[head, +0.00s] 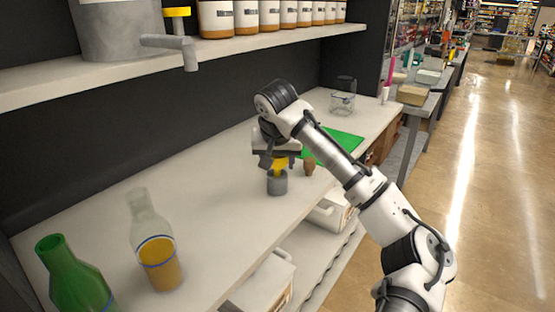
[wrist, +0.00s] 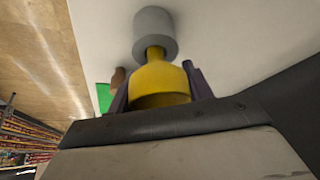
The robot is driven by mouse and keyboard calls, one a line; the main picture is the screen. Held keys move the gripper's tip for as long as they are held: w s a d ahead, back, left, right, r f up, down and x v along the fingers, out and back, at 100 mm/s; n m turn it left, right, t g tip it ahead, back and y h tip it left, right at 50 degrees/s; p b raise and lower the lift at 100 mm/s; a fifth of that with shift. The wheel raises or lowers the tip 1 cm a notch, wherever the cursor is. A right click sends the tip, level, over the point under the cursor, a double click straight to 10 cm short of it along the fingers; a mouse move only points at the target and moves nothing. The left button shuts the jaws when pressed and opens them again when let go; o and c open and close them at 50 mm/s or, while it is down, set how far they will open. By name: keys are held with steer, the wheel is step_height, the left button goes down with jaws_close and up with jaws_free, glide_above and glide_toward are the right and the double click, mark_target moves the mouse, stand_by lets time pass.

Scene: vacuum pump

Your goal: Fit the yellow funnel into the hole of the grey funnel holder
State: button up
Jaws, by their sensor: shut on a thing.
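The yellow funnel (head: 280,164) is held in my gripper (head: 279,158), just above the grey funnel holder (head: 277,186) on the white counter. In the wrist view the funnel (wrist: 158,82) sits between the two dark fingers of my gripper (wrist: 157,86). Its narrow neck points at the holder (wrist: 155,30), a short grey cylinder, and overlaps its near edge. I cannot tell whether the tip is inside the hole or only in front of it. The hole itself is hidden. The holder stands upright.
A brown egg-shaped object (head: 309,167) stands close right of the holder. Behind it lies a green board (head: 341,146), with a glass jar (head: 342,103) farther back. A bottle of orange liquid (head: 160,262) and a green bottle (head: 72,275) stand at the front left. A shelf (head: 120,73) overhangs the counter.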

steer(key=shift+f+b, duration=0.55)
steer(key=shift+f, duration=0.55)
stand_by(0.5)
steer(key=o, duration=1.1)
steer(key=shift+c, duration=0.2)
steer(key=shift+r, duration=0.1)
steer(key=b+v, duration=0.1)
steer(key=v, duration=1.2)
steer(key=shift+s+r, duration=0.2)
steer(key=shift+r, duration=0.1)
